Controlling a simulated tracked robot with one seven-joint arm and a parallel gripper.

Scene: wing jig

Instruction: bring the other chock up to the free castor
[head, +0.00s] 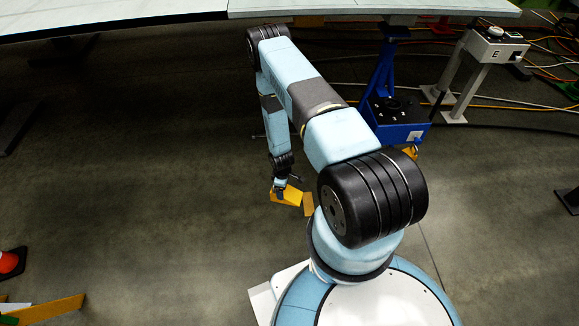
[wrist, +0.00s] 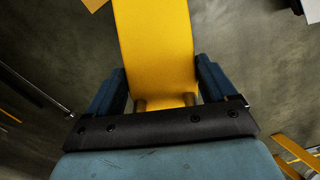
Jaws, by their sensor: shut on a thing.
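My gripper (head: 281,187) hangs low over the floor, left of my arm's base in the head view. It is shut on a yellow chock (head: 289,196). In the wrist view the chock (wrist: 155,45) fills the gap between the two dark blue fingers and runs out past the top edge. A blue stand (head: 396,112) is up and to the right of the gripper, well apart from it. A small yellow-orange thing (head: 411,153) shows low at the stand's front; I cannot tell what it is. I cannot make out the free castor.
A flat tan piece (head: 308,204) lies on the floor beside the held chock. A pale panel (head: 120,17) spans the top. A grey box on legs (head: 494,45) and loose cables (head: 548,72) are at upper right. Floor left of the gripper is clear.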

